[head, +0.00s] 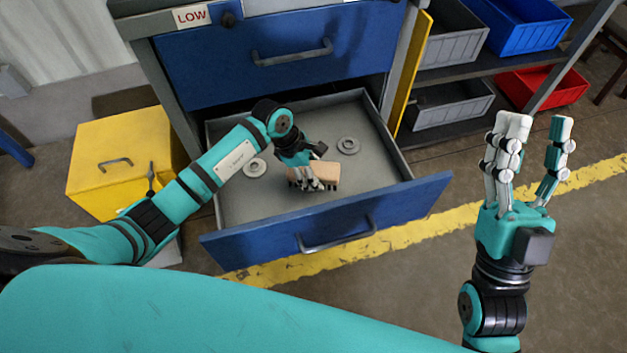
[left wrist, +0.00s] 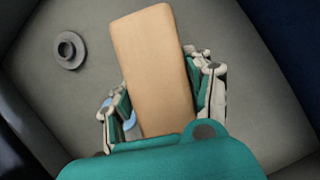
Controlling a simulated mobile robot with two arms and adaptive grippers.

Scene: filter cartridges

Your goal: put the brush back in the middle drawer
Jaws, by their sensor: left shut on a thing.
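The brush, with a tan wooden block (head: 325,174) and dark bristles below, is inside the open blue drawer (head: 283,255), over its grey floor. My left gripper (head: 312,184) reaches down into the drawer and is shut on the brush. In the left wrist view the brush's wooden top (left wrist: 153,70) lies between the fingers of my left gripper (left wrist: 160,110). I cannot tell whether the bristles touch the drawer floor. My right gripper (head: 532,160) is raised, open and empty, to the right of the drawer.
Two grey rings lie in the drawer, one at left (head: 255,167) and one at back right (head: 348,145). A closed blue drawer (head: 290,62) is above. A yellow box (head: 120,165) stands at left. Shelves with grey, blue (head: 515,25) and red bins (head: 540,88) stand at right.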

